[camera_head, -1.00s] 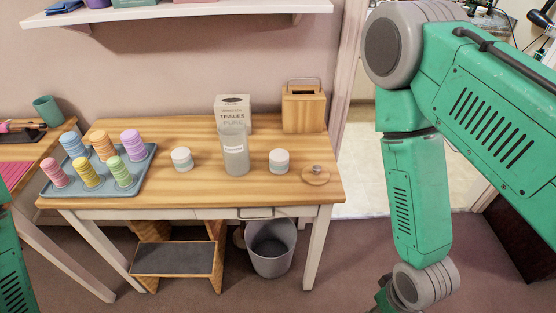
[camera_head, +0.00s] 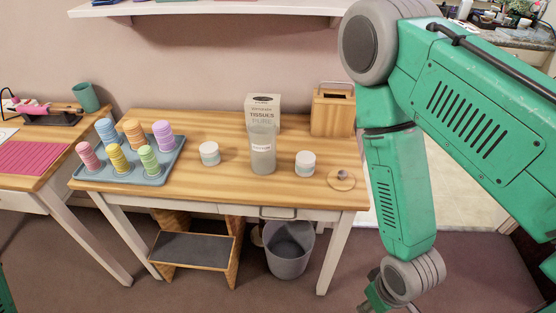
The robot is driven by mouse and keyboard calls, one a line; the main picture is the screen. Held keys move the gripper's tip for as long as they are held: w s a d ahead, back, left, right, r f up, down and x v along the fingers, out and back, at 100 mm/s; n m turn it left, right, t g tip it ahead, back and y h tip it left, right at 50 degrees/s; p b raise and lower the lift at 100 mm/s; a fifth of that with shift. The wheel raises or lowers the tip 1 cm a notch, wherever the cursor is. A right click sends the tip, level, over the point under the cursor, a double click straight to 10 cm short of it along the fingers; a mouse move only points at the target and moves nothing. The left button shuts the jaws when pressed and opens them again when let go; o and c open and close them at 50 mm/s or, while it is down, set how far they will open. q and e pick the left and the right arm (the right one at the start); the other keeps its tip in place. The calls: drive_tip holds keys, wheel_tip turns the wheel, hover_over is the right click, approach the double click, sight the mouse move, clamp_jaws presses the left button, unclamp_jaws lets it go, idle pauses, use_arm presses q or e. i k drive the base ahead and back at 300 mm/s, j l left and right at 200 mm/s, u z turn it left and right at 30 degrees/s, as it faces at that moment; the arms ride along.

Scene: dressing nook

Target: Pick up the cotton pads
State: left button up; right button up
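A tall, greyish see-through pack (camera_head: 263,152) with a white label stands upright on the wooden table (camera_head: 225,190), in front of the tissue box. It may be the cotton pads, but the label is too small to read. Two small white tubs with pale green lower parts stand on either side of it, a left tub (camera_head: 209,153) and a right tub (camera_head: 305,163). Only a sliver of my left arm shows at the lower left corner.
A blue-grey tray (camera_head: 128,170) holds several coloured ridged rollers. A tissue box (camera_head: 264,104), a wooden box (camera_head: 332,112) and a round wooden piece with a knob (camera_head: 341,180) share the table. A step stool (camera_head: 193,251) and a bin (camera_head: 289,250) stand below.

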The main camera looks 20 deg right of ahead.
sight(305, 162)
drive_tip(key=l+u, duration=0.5)
drive_tip(key=l, duration=0.3)
drive_tip(key=l+u, duration=0.45)
drive_tip(key=l, duration=0.35)
drive_tip(key=k, duration=0.05)
